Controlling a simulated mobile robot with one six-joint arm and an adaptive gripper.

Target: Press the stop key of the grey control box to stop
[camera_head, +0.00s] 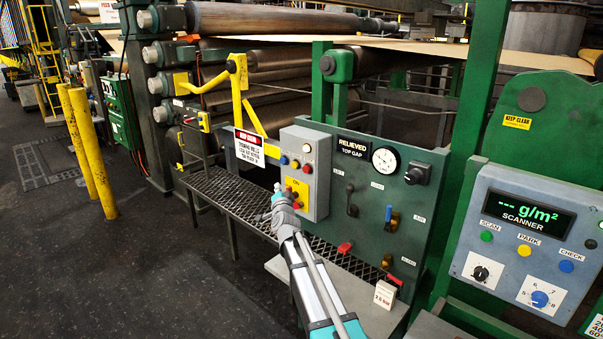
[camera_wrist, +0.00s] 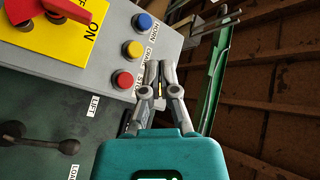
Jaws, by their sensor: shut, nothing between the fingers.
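The grey control box (camera_head: 318,150) stands at the left end of the green panel. It carries a blue key (camera_wrist: 144,22), a yellow key (camera_wrist: 133,50) and a red key (camera_wrist: 122,80) in a row. The red key also shows in the head view (camera_head: 307,168); a label beside it in the wrist view seems to read STOP, partly hidden by a finger. My gripper (camera_wrist: 160,66) is shut and empty. In the wrist view its tips lie to the right of the yellow and red keys, over the box's edge. In the head view my gripper (camera_head: 278,190) is by the box's lower left; contact cannot be told.
A red switch handle (camera_wrist: 68,8) on a yellow plate sits on the same box. Levers (camera_head: 351,197) and a gauge (camera_head: 384,160) are on the green panel (camera_head: 400,210) to the right. A yellow tubular bar (camera_head: 240,90) and a warning sign (camera_head: 249,147) stand left of the box.

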